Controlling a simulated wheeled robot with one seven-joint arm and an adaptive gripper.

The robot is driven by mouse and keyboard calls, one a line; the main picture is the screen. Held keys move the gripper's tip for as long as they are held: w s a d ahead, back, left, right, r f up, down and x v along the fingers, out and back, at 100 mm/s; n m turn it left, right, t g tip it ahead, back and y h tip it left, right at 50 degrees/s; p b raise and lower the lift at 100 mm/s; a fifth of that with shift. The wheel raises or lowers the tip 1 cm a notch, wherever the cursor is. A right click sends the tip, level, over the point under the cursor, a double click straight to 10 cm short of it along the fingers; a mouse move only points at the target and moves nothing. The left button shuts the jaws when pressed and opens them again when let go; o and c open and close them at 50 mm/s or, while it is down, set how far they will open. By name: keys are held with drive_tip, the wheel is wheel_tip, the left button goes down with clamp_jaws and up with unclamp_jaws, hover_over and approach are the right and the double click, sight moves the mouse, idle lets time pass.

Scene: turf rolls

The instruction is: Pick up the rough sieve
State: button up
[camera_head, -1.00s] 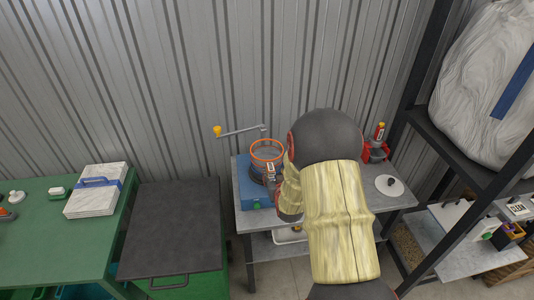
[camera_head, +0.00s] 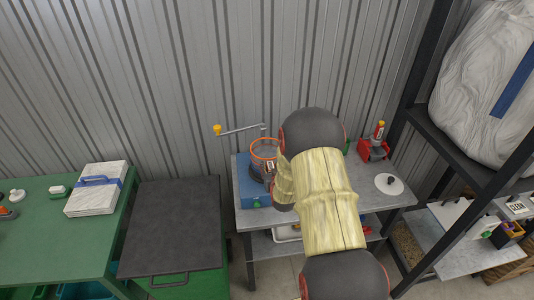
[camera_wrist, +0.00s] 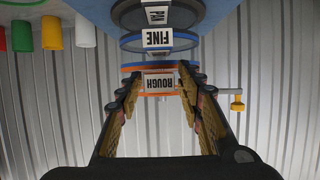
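The rough sieve (camera_head: 258,142) is an orange-rimmed ring on top of a stack on the blue machine (camera_head: 252,194) in the head view. In the wrist view, which is upside down, the rough sieve (camera_wrist: 159,67) shows its "ROUGH" label between my fingers. The fine sieve (camera_wrist: 158,39) and the pan (camera_wrist: 157,15) lie beyond it in the stack. My gripper (camera_wrist: 161,82) is open, with one finger on each side of the label. I cannot tell whether the fingers touch the rim. My arm hides most of the gripper in the head view.
A crank with a yellow knob (camera_head: 217,130) reaches left above the stack, near the wall. A red tool (camera_head: 375,148) and a white lid (camera_head: 389,184) sit on the grey table (camera_head: 402,200). A dark-topped green cabinet (camera_head: 172,228) stands left. A black shelf frame (camera_head: 416,75) rises right.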

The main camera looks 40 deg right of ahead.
sight(269, 158)
clamp_jaws()
idle(0.3)
idle(0.3)
drive_tip(key=shift+r, duration=0.4)
wheel_tip(269, 158, up, 3)
drive_tip(key=shift+w+f, duration=0.1)
drive_tip(key=shift+f, duration=0.1)
drive_tip(key=s+d+r, duration=0.4)
drive_tip(key=s+r, duration=0.5)
drive_tip(key=s, duration=0.4)
drive_tip(key=shift+s+r, duration=0.3)
drive_tip(key=shift+r, duration=0.05)
drive_tip(key=shift+r, duration=0.1)
